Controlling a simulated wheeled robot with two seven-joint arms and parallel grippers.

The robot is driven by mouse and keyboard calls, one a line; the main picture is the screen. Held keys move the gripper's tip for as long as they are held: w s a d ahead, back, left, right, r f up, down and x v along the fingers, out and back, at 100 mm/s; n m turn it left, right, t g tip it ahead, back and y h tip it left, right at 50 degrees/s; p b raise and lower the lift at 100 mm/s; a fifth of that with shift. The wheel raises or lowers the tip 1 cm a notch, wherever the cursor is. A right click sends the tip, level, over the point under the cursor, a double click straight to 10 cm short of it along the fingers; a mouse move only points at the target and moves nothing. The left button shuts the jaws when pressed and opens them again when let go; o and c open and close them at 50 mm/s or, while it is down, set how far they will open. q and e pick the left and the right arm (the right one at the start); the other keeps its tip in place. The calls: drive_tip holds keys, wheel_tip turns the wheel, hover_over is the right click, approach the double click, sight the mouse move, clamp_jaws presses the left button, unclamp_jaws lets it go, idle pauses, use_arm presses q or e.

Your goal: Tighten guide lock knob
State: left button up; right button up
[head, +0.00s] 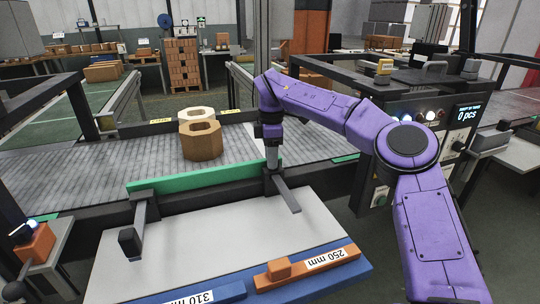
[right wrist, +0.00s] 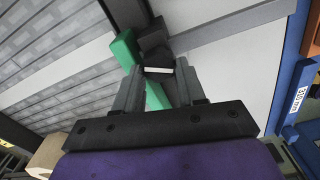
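The green guide rail (head: 200,176) runs along the near edge of the conveyor, and a piece of it shows in the right wrist view (right wrist: 125,48). A dark bracket with a bar (head: 287,194) crosses the rail's right end; another bracket (head: 140,213) is at its left. My right gripper (head: 272,157) points down at the right bracket. In the right wrist view its grey fingers (right wrist: 158,78) stand apart, with a dark block, likely the lock knob (right wrist: 154,50), at their tips. I cannot tell whether they press on it. My left gripper is not in view.
A brown hexagonal block (head: 201,145) and a paler one (head: 196,114) are on the conveyor (head: 80,165). A 250 mm orange gauge block (head: 305,270) and a blue 310 mm one (head: 205,294) lie along the pale table's (head: 220,240) front. A control panel (head: 440,125) stands right.

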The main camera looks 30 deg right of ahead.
drive_tip(key=o, duration=0.4)
drive_tip(key=shift+s+d+f, duration=0.1)
drive_tip(key=shift+d+f, duration=0.1)
drive_tip(key=shift+d, duration=0.1)
drive_tip(key=shift+a+r, duration=0.1)
drive_tip(key=shift+a, duration=0.15)
wheel_tip(320, 180, up, 10)
drive_tip(key=shift+r+p, duration=0.25)
drive_tip(key=shift+p, duration=0.9)
